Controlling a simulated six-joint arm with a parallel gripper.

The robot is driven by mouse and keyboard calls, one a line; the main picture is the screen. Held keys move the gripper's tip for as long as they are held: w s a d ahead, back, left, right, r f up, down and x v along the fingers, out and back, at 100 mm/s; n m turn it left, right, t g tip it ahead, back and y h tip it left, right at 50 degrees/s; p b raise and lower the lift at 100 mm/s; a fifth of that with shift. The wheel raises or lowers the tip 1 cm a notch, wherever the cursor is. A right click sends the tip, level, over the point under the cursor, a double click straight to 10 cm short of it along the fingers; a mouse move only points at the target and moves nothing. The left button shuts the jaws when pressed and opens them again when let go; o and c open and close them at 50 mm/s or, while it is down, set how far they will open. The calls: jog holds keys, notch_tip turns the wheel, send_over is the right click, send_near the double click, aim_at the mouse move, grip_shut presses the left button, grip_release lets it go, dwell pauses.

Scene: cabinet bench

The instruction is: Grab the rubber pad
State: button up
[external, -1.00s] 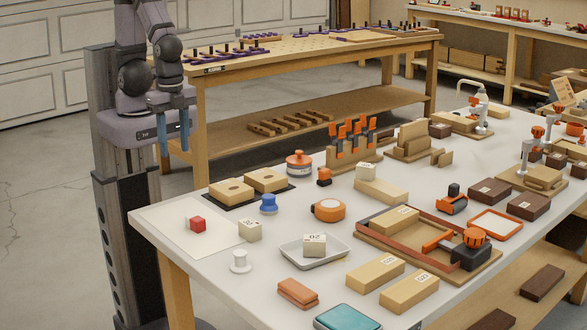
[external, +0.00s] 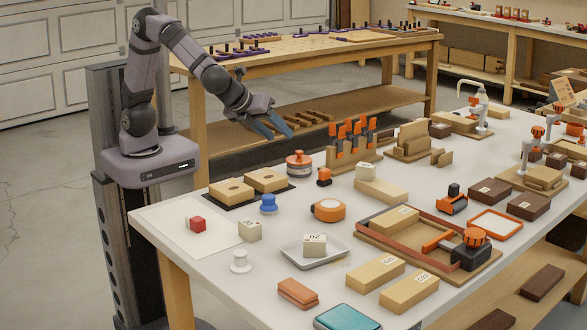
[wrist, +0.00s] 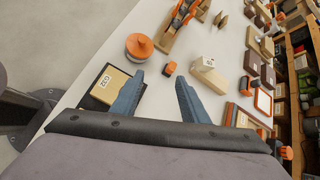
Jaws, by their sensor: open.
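No piece is clearly marked as the rubber pad. Candidates are a teal slab (external: 347,318) with rounded corners at the bench's front edge, a reddish-brown block (external: 297,292) left of it, and a thin black mat (external: 221,205) under two wooden blocks. I cannot tell which it is. My gripper (external: 281,133) is open and empty, raised near the bench's far side, well away from the teal slab and brown block. In the wrist view, its blue fingers (wrist: 160,78) are spread apart, and the mat (wrist: 92,103) shows beside the left finger.
An orange-lidded round container (external: 299,163) and a small orange-black piece (external: 324,177) stand near my gripper. A grey tray (external: 330,262) holds a numbered block. A clamp frame (external: 374,233) and wooden blocks (external: 376,273) crowd the right. Bare bench lies around the brown block.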

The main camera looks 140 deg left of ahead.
jog(key=w+a+r+m+y+b, duration=0.2)
jog(key=w+a+m+y+b, duration=0.25)
jog(key=a, duration=0.35)
send_near(320, 173)
jog(key=x, duration=0.3)
jog(key=w+p+x, duration=0.1)
jog(key=shift+s+a+r, duration=0.1)
jog(key=shift+a+r, duration=0.1)
jog(key=shift+a, duration=0.15)
jog(key=shift+h, duration=0.25)
jog(key=shift+s+x, duration=0.15)
jog(key=shift+x, duration=1.7)
jog(key=shift+s+x, duration=0.2)
jog(key=shift+x, duration=1.6)
jog(key=c, duration=1)
